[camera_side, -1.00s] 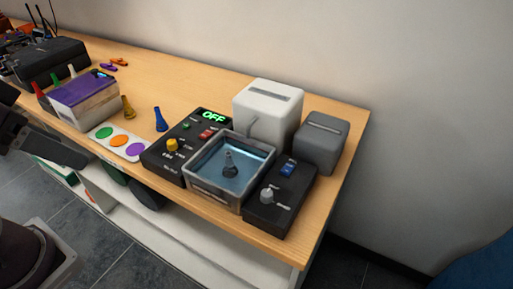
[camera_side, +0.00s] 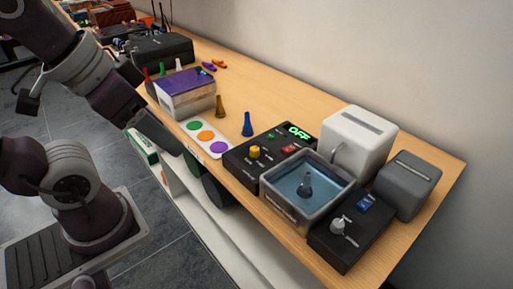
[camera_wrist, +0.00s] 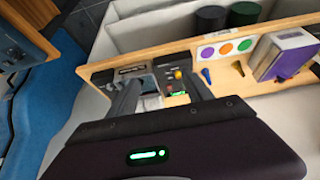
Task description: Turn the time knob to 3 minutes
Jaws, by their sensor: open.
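A black control panel (camera_side: 240,160) with a yellow knob (camera_side: 254,152), a red switch and a lit green "OFF" display (camera_side: 298,131) stands on the wooden bench. A second black box (camera_side: 330,250) at the right carries a pale knob (camera_side: 338,227) and a blue display. The knob labels are too small to read, so I cannot tell the time setting. My gripper (camera_wrist: 160,80) is open and empty in the wrist view. The yellow knob (camera_wrist: 178,74) shows there near the right fingertip, apparently beyond it. In the side view my arm is at the left, clear of both knobs.
A water tank (camera_side: 325,208) stands between the black boxes, with white (camera_side: 358,140) and grey (camera_side: 408,182) units behind. A purple-topped box (camera_side: 188,98), coloured-dot card (camera_side: 207,138) and small coloured cones are to the left. The bench's front edge is close.

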